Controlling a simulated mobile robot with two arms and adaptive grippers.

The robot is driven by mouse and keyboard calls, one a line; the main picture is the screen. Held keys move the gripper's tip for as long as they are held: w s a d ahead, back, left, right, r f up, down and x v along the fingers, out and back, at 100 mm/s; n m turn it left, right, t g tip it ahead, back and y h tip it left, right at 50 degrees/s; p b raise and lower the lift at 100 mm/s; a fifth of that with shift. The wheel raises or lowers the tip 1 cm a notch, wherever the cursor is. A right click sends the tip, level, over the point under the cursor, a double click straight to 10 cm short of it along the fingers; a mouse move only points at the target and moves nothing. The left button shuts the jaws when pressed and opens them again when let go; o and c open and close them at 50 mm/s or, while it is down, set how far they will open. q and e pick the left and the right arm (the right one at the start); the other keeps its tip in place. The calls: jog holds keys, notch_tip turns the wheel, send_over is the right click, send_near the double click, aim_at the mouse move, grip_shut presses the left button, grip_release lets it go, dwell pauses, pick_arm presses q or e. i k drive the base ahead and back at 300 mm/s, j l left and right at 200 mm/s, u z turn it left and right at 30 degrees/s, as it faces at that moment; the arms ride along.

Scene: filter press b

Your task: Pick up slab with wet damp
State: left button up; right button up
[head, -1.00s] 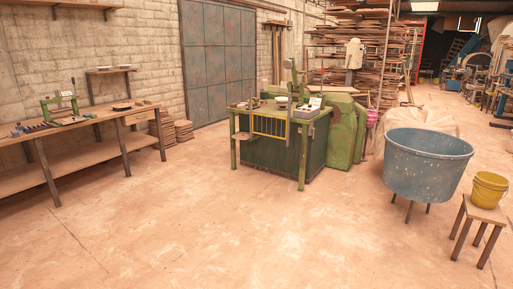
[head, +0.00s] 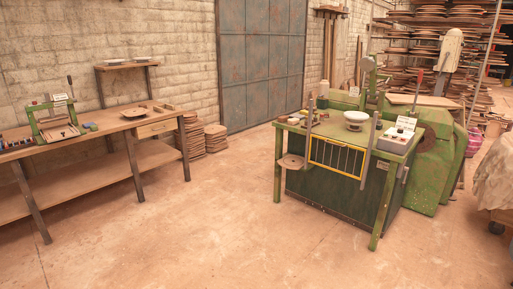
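Neither of my grippers is in view. I cannot make out for sure a slab with wet damp on it. On the left workbench (head: 160,130) stands a small green frame device (head: 55,122) with flat pieces at its base. A brown round dish or board (head: 133,113) lies to its right on the same bench. The green table (head: 400,148) at centre right carries a white bowl (head: 356,117), a pale box (head: 400,132) with a small sign, and small items too small to tell.
Stacks of boards (head: 190,137) stand on the floor by the bench. A yellow-framed rack (head: 338,155) fronts the green table, with a round side plate (head: 291,162) at its left. A large green machine (head: 437,165) stands behind. The floor (head: 200,235) between bench and table is clear.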

aim_at(282, 119)
jog(key=i, duration=2.85)
